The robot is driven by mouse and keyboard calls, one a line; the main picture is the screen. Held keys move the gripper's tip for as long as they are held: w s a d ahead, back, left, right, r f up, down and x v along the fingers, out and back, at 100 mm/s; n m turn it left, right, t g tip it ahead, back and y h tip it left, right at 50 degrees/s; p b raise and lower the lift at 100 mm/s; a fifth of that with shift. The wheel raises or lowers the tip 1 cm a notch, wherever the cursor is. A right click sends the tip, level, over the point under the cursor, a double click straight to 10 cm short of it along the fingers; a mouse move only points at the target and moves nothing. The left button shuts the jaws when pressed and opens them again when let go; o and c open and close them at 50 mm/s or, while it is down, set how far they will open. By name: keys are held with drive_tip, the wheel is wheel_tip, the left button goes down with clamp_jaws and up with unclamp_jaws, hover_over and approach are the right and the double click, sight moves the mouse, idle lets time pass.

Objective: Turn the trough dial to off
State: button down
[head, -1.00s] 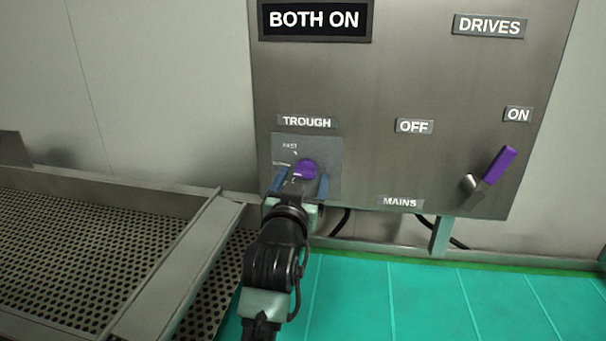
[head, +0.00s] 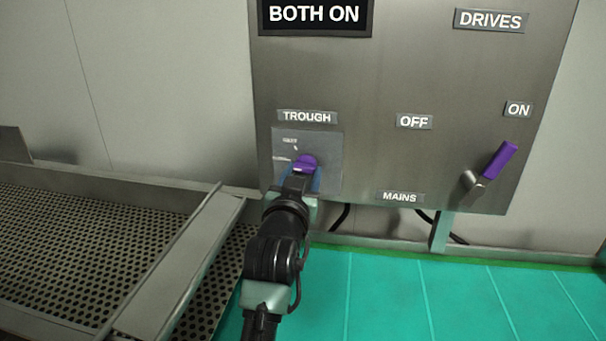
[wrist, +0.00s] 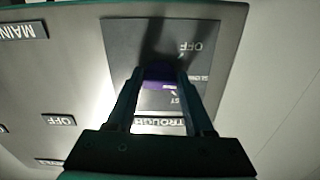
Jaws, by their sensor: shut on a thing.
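The trough dial (head: 306,161) is a purple knob on a grey plate (head: 330,155) under the TROUGH label (head: 307,117) on the metal panel. My gripper (head: 304,178) reaches it from below and is shut on the dial. In the wrist view the picture is upside down; my gripper's two fingers (wrist: 160,88) stand on either side of the purple dial (wrist: 158,76). The plate there shows OFF, SLOW and FAST marks. The fingers hide part of the dial, and where it points is hard to tell.
A BOTH ON display (head: 314,15) is at the panel's top left. The purple mains lever (head: 496,166) at the right leans up toward ON. A perforated metal trough (head: 75,250) lies at left, a green surface (head: 430,300) below the panel.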

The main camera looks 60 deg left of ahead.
drive_tip(key=shift+n, duration=0.3)
drive_tip(key=n+b, duration=0.1)
drive_tip(key=n, duration=0.8)
drive_tip(key=shift+w+d+b, duration=0.15)
drive_tip(key=shift+b, duration=0.2)
drive_tip(key=shift+n, duration=0.3)
drive_tip(key=shift+c, duration=1.4)
unclamp_jaws()
